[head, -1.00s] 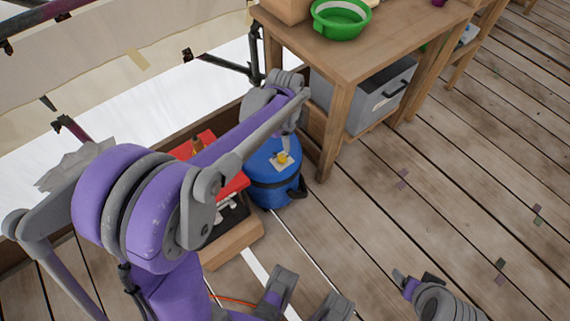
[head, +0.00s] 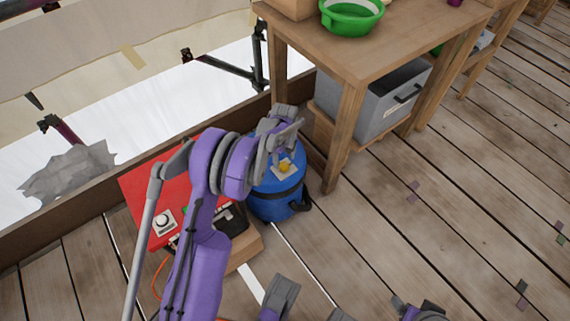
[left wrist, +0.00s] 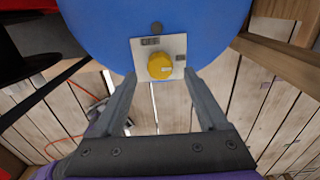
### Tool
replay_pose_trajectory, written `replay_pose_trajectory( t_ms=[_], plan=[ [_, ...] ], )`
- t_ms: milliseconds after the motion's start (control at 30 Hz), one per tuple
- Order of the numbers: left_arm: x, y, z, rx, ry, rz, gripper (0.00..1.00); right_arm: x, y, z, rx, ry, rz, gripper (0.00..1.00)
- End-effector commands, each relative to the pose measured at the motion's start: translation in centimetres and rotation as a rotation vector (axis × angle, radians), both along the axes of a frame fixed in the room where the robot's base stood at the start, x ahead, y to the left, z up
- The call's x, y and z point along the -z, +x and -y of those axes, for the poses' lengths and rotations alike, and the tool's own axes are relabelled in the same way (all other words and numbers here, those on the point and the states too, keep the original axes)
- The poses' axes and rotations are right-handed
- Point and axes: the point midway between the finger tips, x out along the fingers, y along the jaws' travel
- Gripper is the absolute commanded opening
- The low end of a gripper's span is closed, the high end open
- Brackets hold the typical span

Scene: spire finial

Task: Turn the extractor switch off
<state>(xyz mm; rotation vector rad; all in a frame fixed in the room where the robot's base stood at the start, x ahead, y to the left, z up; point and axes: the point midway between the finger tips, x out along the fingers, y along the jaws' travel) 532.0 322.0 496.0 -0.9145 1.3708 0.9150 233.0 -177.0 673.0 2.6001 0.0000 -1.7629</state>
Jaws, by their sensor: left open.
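The extractor is a blue drum (head: 268,205) with a dark band, standing on the deck beside the wooden table. Its switch is a round yellow knob (head: 284,167) on a pale plate. In the left wrist view the yellow knob (left wrist: 160,66) sits just beyond and between the fingertips. My left gripper (left wrist: 160,78) is open and empty, with one finger toward each side of the knob; I cannot tell whether either touches it. In the head view my left wrist hides part of the drum's top.
The wooden table (head: 352,50) carries a green basin (head: 350,20), with a grey bin (head: 365,105) below. An orange cable runs near the box. The deck at right is mostly clear.

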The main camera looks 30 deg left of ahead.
Motion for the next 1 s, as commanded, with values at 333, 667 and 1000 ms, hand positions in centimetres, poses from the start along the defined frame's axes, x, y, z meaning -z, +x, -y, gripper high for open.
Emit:
replay_pose_trajectory(
  t_ms=[333,667,1000],
  plan=[
    [3.0,0.0,0.0,-0.001,0.000,0.001,0.75,0.8,0.1,0.0,0.000,0.000,-0.002,0.75],
    [3.0,0.0,0.0,-0.001,0.000,0.001,0.57,0.8,0.1,0.0,0.000,0.000,-0.002,0.75],
    [3.0,0.0,0.0,-0.001,0.000,0.001,0.00,0.8,0.1,0.0,0.000,0.000,-0.002,0.75]
  ],
)
